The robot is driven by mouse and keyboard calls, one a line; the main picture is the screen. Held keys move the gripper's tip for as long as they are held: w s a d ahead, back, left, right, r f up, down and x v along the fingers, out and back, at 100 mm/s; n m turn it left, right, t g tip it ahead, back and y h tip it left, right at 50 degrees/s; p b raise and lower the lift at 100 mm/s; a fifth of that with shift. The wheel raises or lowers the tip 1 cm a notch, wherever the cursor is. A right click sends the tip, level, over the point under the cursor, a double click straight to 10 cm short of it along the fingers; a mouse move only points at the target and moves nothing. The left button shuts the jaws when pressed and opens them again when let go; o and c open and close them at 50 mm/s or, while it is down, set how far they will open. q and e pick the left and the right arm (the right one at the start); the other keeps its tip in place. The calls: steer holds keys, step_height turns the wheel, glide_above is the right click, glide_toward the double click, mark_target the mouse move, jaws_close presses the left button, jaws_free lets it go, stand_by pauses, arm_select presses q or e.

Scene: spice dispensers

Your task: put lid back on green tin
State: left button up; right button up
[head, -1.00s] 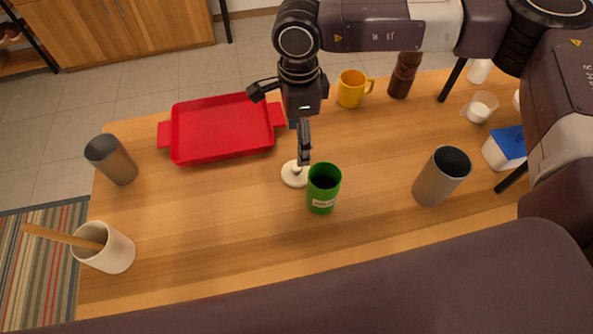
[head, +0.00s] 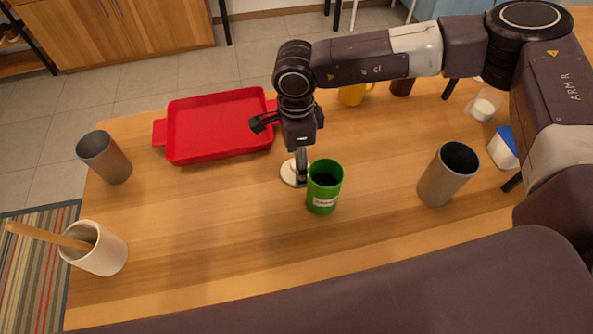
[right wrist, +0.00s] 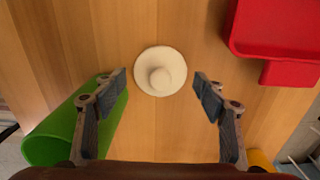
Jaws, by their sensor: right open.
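The green tin (head: 324,188) stands upright and open-topped on the wooden table, with a white label on its front. It also shows at the left of the right wrist view (right wrist: 62,132), partly behind a finger. The lid (head: 289,173), a cream disc with a round knob, lies on the table just left of the tin. In the right wrist view the lid (right wrist: 160,72) is ahead of and between the fingertips. My right gripper (right wrist: 162,82) is open and empty, pointing down above the lid, one finger close beside the tin. My left gripper is not in view.
A red tray (head: 219,126) lies behind and left of the lid. A grey cup (head: 447,175) stands right of the tin, another grey cup (head: 105,157) at far left. A yellow mug (head: 352,95) is behind.

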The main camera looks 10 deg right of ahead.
steer(key=shift+f, duration=0.8)
steer(key=c, duration=0.8)
steer(key=shift+r, duration=0.1)
step_height(320, 180, up, 20)
steer(key=p, duration=0.9)
